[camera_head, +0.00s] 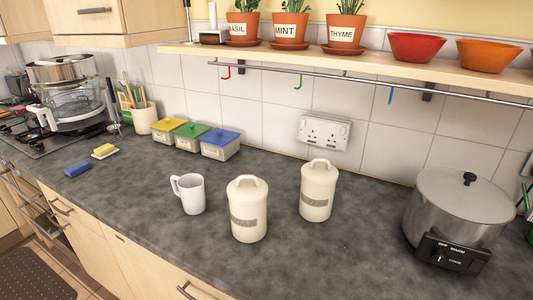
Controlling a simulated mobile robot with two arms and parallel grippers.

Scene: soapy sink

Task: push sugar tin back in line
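Two cream lidded tins with handles on top and grey label bands stand upright on the dark worktop in the head view. The nearer tin (248,216) stands left of and closer to the front edge than the other tin (317,196), with a gap between them. Their label words are too small to read, so I cannot tell which is the sugar tin. Neither of my grippers shows in this view.
A white mug (190,196) stands just left of the nearer tin. A steel cooker (457,208) is at the right. Three colour-lidded boxes (190,139) stand near the wall. A double socket (324,132) is behind the tins. The worktop (330,258) in front is clear.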

